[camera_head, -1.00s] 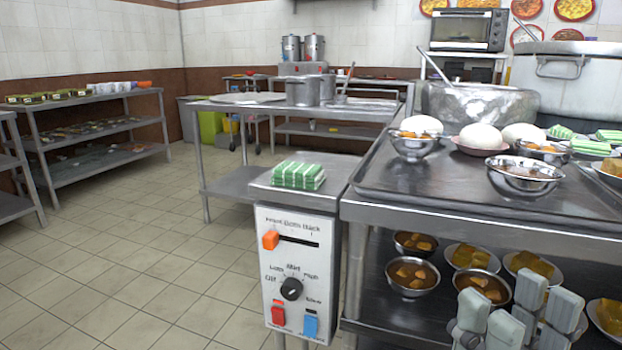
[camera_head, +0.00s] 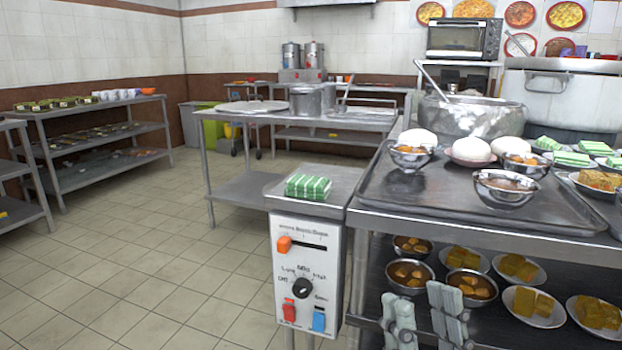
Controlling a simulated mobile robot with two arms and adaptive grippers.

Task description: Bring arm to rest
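My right gripper (camera_head: 424,312) shows at the bottom of the head view, in front of the lower shelf of the right steel table. Its two grey fingers stand apart with an empty gap between them, so it is open. Its wrist and arm are cut off by the bottom edge. My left gripper is out of view.
The right table (camera_head: 480,230) has bowls and white buns on top, and bowls and plates of food on its lower shelf. The tiled floor (camera_head: 150,270) at left is clear.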

